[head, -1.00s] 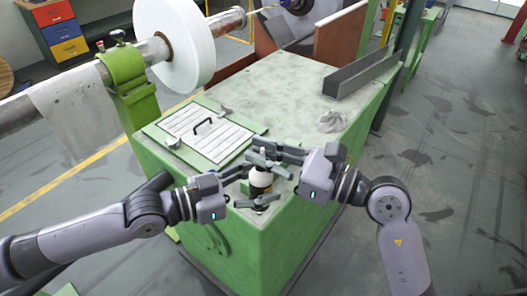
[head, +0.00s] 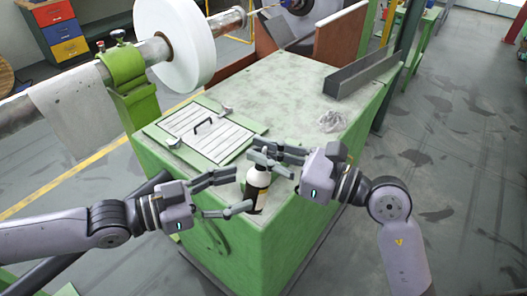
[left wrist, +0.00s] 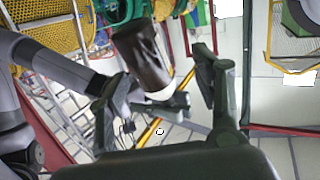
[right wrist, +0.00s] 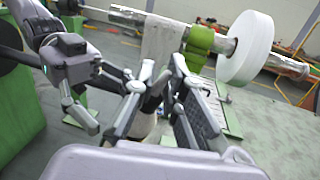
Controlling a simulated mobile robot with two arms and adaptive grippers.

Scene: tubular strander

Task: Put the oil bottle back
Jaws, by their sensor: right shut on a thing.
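The oil bottle (head: 257,180), dark with a pale band, is upright at the front edge of the green cabinet in the head view. I cannot tell whether its base touches anything. My right gripper (head: 264,155) is shut on its upper part. In the right wrist view the bottle (right wrist: 143,128) is partly hidden by the fingers. My left gripper (head: 240,193) is open and empty, just left of the bottle, with its fingers spread. In the left wrist view the dark bottle (left wrist: 142,58) shows beyond and between the spread fingers (left wrist: 165,88).
The green cabinet (head: 290,92) has a slatted panel with a black handle (head: 203,125) on top. A crumpled rag (head: 331,121) and a grey metal channel (head: 362,72) lie further right. A white reel on a shaft (head: 173,42) stands at the back left. The cabinet's middle is clear.

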